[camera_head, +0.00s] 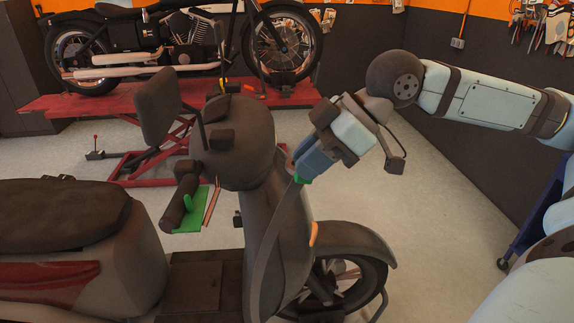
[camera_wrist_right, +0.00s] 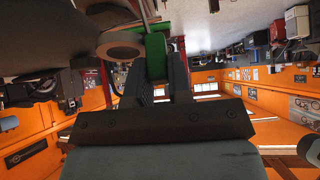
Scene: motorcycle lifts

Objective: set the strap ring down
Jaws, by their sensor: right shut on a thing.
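My right gripper (camera_head: 297,172) is at the right of the dark scooter's (camera_head: 235,150) front, its fingertips pointing down and left. It is shut on a small green piece, which I take for the strap ring (camera_head: 301,180). A grey strap (camera_head: 268,235) runs from this piece down along the scooter's front. In the right wrist view the green ring piece (camera_wrist_right: 155,55) is between the fingers of my right gripper (camera_wrist_right: 153,75). A dull, round-holed part (camera_wrist_right: 122,46) shows beside it; I cannot tell whether they touch. My left gripper is not in view.
A green piece (camera_head: 190,217) shows by the scooter's left handlebar grip. The scooter's front wheel (camera_head: 345,280) is below my right gripper. A motorcycle (camera_head: 190,45) stands on a red lift (camera_head: 60,103) behind. Pale floor (camera_head: 420,220) is clear at the right.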

